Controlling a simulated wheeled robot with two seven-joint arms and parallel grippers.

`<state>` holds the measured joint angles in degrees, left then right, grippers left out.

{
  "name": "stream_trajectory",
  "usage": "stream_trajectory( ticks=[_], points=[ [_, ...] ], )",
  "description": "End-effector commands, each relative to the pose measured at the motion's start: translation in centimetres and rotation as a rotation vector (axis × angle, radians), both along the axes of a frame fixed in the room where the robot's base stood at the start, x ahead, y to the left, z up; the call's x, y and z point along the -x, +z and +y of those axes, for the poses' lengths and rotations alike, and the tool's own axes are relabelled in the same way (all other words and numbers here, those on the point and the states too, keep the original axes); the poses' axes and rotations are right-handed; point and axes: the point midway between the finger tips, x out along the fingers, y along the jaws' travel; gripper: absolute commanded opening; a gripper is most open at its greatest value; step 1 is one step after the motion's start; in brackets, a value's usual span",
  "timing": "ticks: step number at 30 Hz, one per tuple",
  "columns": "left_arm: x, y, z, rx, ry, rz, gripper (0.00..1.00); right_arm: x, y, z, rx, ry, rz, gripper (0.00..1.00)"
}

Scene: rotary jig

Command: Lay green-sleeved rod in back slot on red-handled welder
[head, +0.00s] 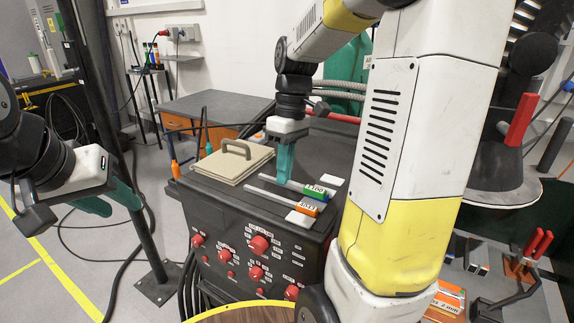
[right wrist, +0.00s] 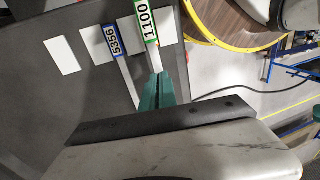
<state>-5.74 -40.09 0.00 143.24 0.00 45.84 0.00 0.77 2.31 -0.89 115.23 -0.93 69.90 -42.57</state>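The green-sleeved rod (head: 315,193), labelled 1100, is over the welder's top. Its sleeve also shows in the right wrist view (right wrist: 147,22). My right gripper (head: 284,165) points down, its teal fingers closed around the rod's bare end. I cannot tell whether the rod touches its slot. My left gripper (head: 110,203) is open and empty, left of the welder.
A beige lidded plate (head: 232,161) with a handle lies on the welder, left of the rods. White pads lie by the sleeves, one bare at the front (head: 300,219) and one at the back (head: 333,180). A dark post (head: 125,150) stands near my left gripper.

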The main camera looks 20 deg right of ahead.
Motion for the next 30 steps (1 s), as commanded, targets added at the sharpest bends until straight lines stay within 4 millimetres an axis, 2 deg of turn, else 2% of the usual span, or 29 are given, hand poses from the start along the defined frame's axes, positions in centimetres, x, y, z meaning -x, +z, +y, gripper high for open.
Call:
stream_trajectory(
  ticks=[6, 12, 20, 25, 30],
  points=[
    [0.0, 0.0, 0.0, 0.0, 0.0, 0.0, 0.36, -4.5, -0.7, -4.1, 0.001, -0.006, 0.002, 0.0],
    [0.0, 0.0, 0.0, 0.0, 0.0, 0.0, 0.36, -7.2, -1.0, -6.5, 0.0, -0.004, 0.002, 0.0],
    [0.0, 0.0, 0.0, 0.0, 0.0, 0.0, 0.36, -8.6, -1.2, -7.7, 0.001, -0.004, 0.001, 0.0],
    [0.0, 0.0, 0.0, 0.0, 0.0, 0.0, 0.36, -8.4, -4.0, -7.5, 0.0, -0.002, 0.003, 0.0],
    [0.0, 0.0, 0.0, 0.0, 0.0, 0.0, 0.36, -8.4, -4.6, -7.6, 0.0, -0.003, -0.001, 0.0]
  ],
)
